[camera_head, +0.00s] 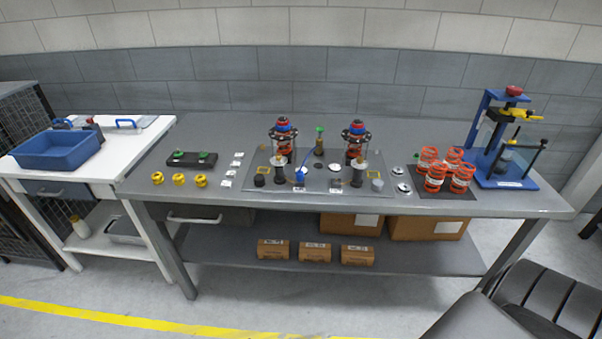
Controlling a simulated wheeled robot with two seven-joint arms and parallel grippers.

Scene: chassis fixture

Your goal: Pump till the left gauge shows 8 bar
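A grey chassis plate (318,183) lies at the middle of the grey workbench. Two caged units with red and blue tops stand on it, a left one (283,138) and a right one (355,140). In front of each is a black post with a small pale round top, the left (278,162) and the right (359,164). These may be gauges; no dial reading or needle can be made out. I cannot tell which part is the pump.
Orange-red springs (435,178) stand on a dark mat at right, beside a blue press (500,152). Yellow parts (179,180) and a black block with green tops (192,159) lie left. A blue bin (57,151) sits on the white side table.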

